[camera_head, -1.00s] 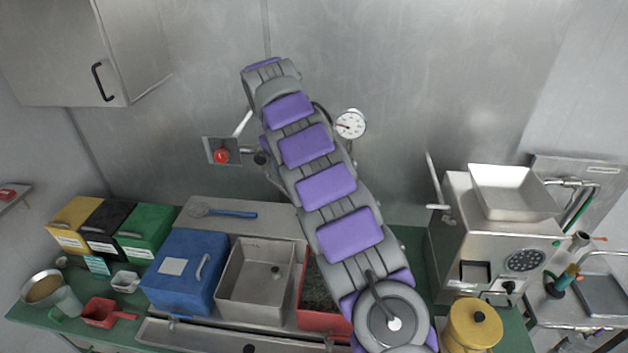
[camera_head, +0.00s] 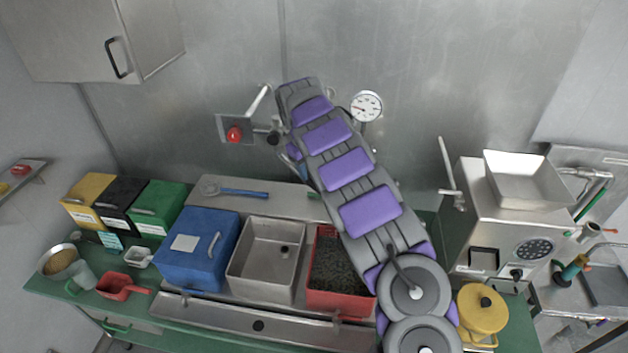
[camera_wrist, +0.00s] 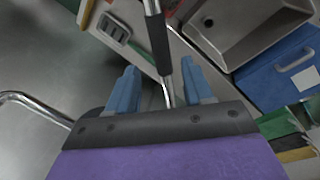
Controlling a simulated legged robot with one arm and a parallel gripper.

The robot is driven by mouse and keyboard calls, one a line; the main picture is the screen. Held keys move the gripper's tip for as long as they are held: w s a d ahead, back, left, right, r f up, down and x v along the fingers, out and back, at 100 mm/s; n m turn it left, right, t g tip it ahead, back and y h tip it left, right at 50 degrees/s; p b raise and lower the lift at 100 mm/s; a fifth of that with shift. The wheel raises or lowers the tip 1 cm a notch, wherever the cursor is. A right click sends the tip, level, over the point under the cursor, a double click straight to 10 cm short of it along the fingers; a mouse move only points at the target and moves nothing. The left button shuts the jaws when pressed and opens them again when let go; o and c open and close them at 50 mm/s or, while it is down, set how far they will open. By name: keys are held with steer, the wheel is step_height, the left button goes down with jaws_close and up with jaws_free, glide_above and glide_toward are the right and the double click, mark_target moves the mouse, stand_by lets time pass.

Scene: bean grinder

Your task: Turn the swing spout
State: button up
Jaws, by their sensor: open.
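The wrist view shows a metal tube, apparently the swing spout, with a black sleeve (camera_wrist: 157,38) on its upper part. The tube runs down between the two blue fingers of my gripper (camera_wrist: 158,82). The fingers are apart, one on each side of the tube, and I cannot tell whether either touches it. In the head view my own arm hides the gripper and most of the spout.
A steel basin (camera_head: 248,287) stands on the counter between a blue box (camera_head: 190,272) and a red bin (camera_head: 335,302) of dark grains. A round gauge (camera_head: 366,105) and a red button (camera_head: 234,134) are on the wall. A steel machine (camera_head: 487,225) stands at right.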

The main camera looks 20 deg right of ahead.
mark_target(313, 183)
steer(key=f, duration=0.5)
steer(key=shift+d+f, duration=0.15)
steer(key=shift+d, duration=0.15)
steer(key=shift+w+d+f, duration=0.1)
steer(key=shift+d+f, duration=0.3)
steer(key=shift+f, duration=0.1)
steer(key=shift+a, duration=0.2)
steer(key=c, duration=0.4)
jaws_close()
